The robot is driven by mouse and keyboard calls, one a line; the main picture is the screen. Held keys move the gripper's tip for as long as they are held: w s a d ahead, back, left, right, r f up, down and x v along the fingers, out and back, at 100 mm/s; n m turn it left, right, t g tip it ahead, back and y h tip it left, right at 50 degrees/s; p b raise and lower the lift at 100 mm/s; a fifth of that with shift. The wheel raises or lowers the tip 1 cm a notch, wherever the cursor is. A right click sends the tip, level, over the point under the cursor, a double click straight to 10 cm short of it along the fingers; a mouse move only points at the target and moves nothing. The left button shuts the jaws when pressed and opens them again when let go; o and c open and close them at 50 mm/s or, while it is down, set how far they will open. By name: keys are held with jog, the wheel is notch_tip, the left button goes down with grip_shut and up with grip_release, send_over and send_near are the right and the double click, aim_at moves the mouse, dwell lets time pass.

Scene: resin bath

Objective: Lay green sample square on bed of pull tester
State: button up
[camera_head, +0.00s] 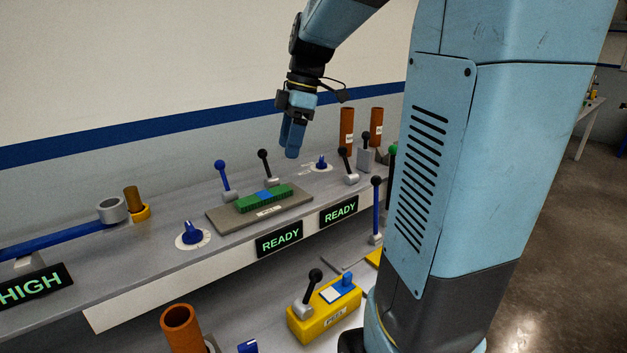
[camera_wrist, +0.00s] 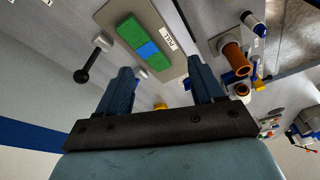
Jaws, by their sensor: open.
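A green strip (camera_head: 284,190) with a blue middle lies on a grey plate (camera_head: 222,224) on the long shelf. It looks like green pieces on either side of a blue piece. I cannot tell whether either green piece is the sample square. The strip also shows in the wrist view (camera_wrist: 130,31), on its plate (camera_wrist: 172,70). My gripper (camera_head: 291,151) is open and empty, pointing down above the shelf behind and right of the plate. Its two fingers (camera_wrist: 161,76) are apart.
Black-knobbed and blue-knobbed levers (camera_head: 222,177) stand behind the plate. Blue dials (camera_head: 192,235) sit either side. Brown tubes (camera_head: 347,130) stand at the shelf's right end. A yellow box (camera_head: 326,320) with a lever and blue and white patches is lower in front. Two panels (camera_head: 279,239) read READY.

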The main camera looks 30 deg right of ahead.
jog(key=s+a+f+m+t+h, duration=0.1)
jog(key=s+m+t, duration=0.1)
jog(key=s+m, duration=0.6)
jog(key=s+a+f+m+t+h, duration=0.1)
jog(key=s+m+t+h, duration=0.1)
jog(key=s+m, duration=0.5)
jog(key=shift+s+a+f+m+t, duration=0.15)
jog(key=shift+s+f+m+t, duration=0.2)
jog(key=shift+s+t, duration=0.65)
jog(key=shift+s+r+g, duration=0.1)
jog(key=shift+s+g, duration=0.15)
jog(key=shift+g, duration=0.05)
jog(key=shift+c, duration=0.2)
